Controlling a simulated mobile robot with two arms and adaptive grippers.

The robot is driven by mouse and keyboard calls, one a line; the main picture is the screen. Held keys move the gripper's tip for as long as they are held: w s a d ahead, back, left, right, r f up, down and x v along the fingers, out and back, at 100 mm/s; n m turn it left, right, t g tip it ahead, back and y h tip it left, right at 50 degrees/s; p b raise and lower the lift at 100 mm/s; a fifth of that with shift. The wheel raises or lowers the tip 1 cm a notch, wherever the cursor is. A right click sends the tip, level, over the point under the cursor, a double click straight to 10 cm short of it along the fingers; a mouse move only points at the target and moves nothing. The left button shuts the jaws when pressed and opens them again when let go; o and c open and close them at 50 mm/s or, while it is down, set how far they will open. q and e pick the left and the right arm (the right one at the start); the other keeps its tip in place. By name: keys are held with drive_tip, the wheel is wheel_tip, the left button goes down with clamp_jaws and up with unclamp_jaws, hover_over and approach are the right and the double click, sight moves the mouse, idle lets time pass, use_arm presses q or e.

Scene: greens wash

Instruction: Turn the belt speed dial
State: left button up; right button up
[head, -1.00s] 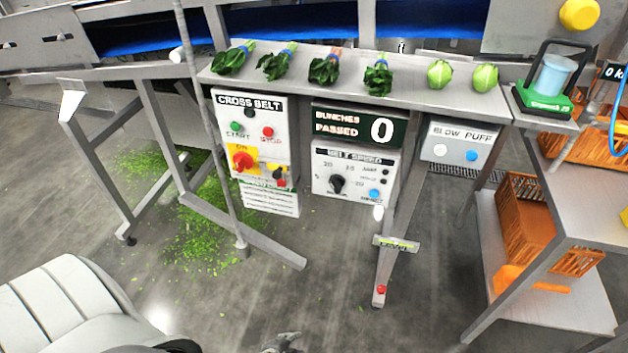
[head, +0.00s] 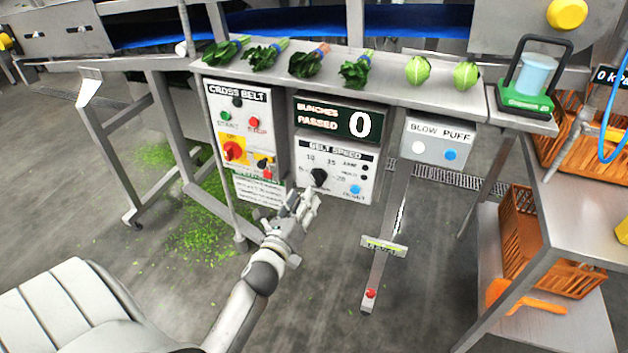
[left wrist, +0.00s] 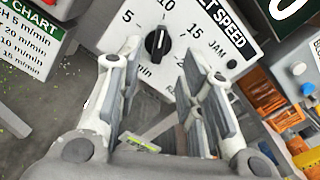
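The belt speed dial (head: 319,177) is a black knob on a white panel (head: 345,158) under the bunches counter, with numbers around it. In the left wrist view the dial (left wrist: 157,42) shows upper middle, its white mark near the top. My left gripper (head: 304,196) is just below and left of the dial in the head view. In the left wrist view its two fingers (left wrist: 160,72) are spread apart with nothing between them, and the dial lies beyond the gap. The fingers appear apart from the dial. My right gripper is not in view.
The cross belt box (head: 240,125), with a red switch, stands left of the panel. A blow puff box (head: 435,145) is to its right. Greens bunches (head: 305,63) lie on the shelf above.

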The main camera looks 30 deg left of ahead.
sight(314, 180)
use_arm(q)
drive_tip(key=x, duration=0.8)
drive_tip(key=shift+w, duration=0.25)
clamp_jaws()
